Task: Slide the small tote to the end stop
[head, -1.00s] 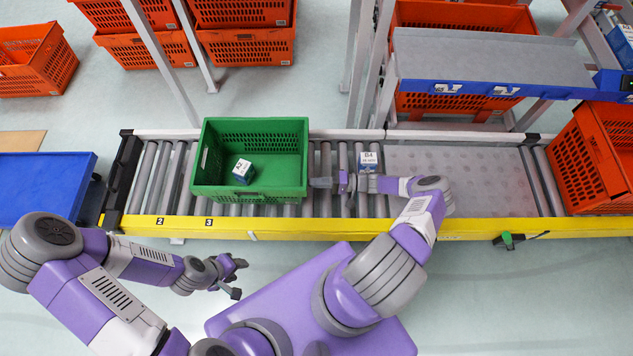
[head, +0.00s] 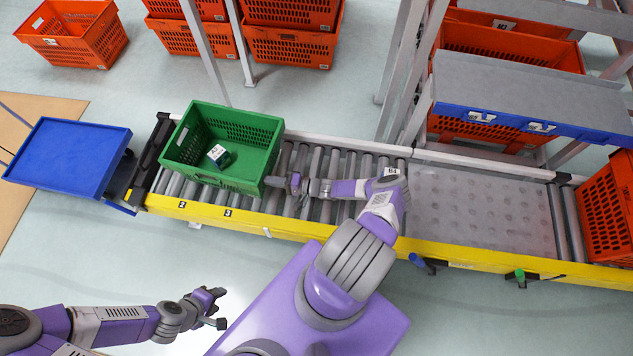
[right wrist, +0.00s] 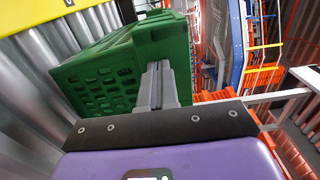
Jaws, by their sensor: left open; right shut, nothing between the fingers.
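The small green tote (head: 241,170) stands upright on the roller conveyor, near its left end, with a small blue-and-white box (head: 219,156) inside. The black end stop (head: 152,155) is at the conveyor's left end, a narrow gap from the tote's left side. My right gripper (head: 274,182) is shut and empty, at the tote's right side. In the right wrist view its fingers (right wrist: 156,85) reach to the green tote wall (right wrist: 105,75); whether they touch it is hard to tell. My left gripper (head: 215,308) is open and empty, in front of the conveyor, away from the tote.
A blue tray cart (head: 68,157) stands left of the conveyor. A yellow rail (head: 300,232) runs along the conveyor's front. Orange totes stand behind and at the far right (head: 611,208). Bare rollers (head: 330,163) lie right of the green tote.

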